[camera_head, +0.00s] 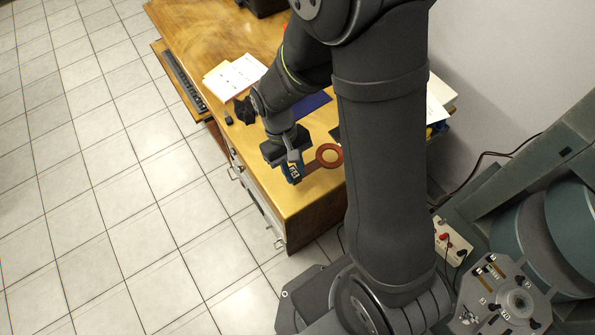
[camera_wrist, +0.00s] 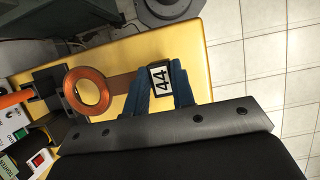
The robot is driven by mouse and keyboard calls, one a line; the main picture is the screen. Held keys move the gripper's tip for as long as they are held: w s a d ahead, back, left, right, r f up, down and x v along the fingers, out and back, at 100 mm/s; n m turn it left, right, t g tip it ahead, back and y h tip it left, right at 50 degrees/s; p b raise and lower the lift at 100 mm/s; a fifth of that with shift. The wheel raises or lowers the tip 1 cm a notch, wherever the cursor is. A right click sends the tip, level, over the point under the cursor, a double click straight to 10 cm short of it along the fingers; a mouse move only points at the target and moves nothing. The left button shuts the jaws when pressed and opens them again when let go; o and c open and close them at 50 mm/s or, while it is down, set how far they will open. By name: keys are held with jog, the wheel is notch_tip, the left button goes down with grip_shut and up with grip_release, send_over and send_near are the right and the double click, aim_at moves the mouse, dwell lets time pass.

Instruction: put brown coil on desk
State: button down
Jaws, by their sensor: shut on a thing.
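The brown coil (camera_wrist: 74,92) is a copper-coloured ring with a flat brown strip running from it toward my gripper; its ring also shows in the head view (camera_head: 341,156). My gripper (camera_wrist: 161,88) has blue fingers and is shut on the coil's strip end, at a dark-framed label reading 44. In the head view my gripper (camera_head: 293,171) points down over the front end of the desk (camera_head: 271,203). The ring lies flat over the yellow desk top. I cannot tell whether the coil touches the desk or is slightly above it.
White papers (camera_head: 235,77) lie farther back on the desk, with a keyboard (camera_head: 184,84) on a side shelf. In the wrist view, an orange rod with black parts (camera_wrist: 14,99) and labelled boxes (camera_wrist: 12,125) lie left of the ring. The desk edges are close to my gripper.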

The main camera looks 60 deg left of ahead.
jog(key=shift+f, duration=2.65)
jog(key=shift+f, duration=0.15)
jog(key=c, duration=1.2)
grip_release()
jog(key=v, duration=1.2)
jog(key=shift+r, duration=0.25)
